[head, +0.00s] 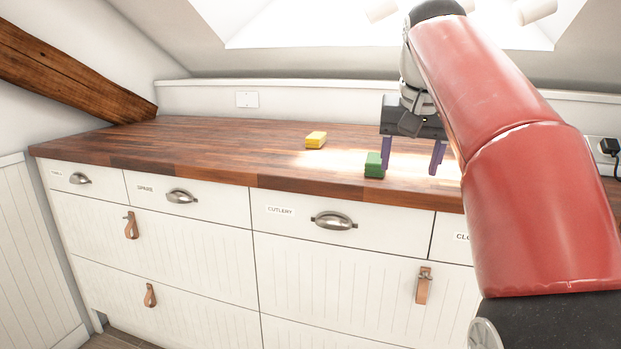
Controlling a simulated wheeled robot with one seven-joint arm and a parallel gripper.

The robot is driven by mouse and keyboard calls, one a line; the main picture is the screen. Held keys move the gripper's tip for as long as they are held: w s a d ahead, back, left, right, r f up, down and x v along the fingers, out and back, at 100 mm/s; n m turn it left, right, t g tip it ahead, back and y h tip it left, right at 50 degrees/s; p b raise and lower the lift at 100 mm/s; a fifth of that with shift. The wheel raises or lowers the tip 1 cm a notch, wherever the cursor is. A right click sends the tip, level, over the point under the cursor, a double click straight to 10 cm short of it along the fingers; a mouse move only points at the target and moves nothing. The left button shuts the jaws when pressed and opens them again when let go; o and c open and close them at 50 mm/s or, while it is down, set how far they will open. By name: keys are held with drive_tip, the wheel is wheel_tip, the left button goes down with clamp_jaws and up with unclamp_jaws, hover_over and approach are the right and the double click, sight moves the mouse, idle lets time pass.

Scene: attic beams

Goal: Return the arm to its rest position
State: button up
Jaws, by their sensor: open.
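My gripper (411,167) is above the wooden counter towards the right, pointing down, with its two dark purple fingers apart and nothing seen between them. My red arm (490,110) reaches up from the lower right and bends down to the gripper. A green block (374,165) stands on the counter near its front edge, just left of the left finger. I cannot tell whether the finger touches it. A yellow block (316,140) lies on the counter further left and back.
The wooden counter (200,143) is clear on the left. White drawers with metal and leather handles are below it, all shut. A sloping beam (70,75) is at the left, and a skylight is above. A black plug (608,146) is on the right wall.

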drive_tip(key=s+a+f+n+t, duration=0.1)
drive_tip(key=s+f+n, duration=0.1)
drive_tip(key=s+f, duration=2.1)
wheel_tip(320, 180, down, 4)
drive_tip(key=shift+s+f+n+y, duration=0.2)
drive_tip(key=shift+n+y, duration=0.1)
drive_tip(key=shift+n, duration=0.1)
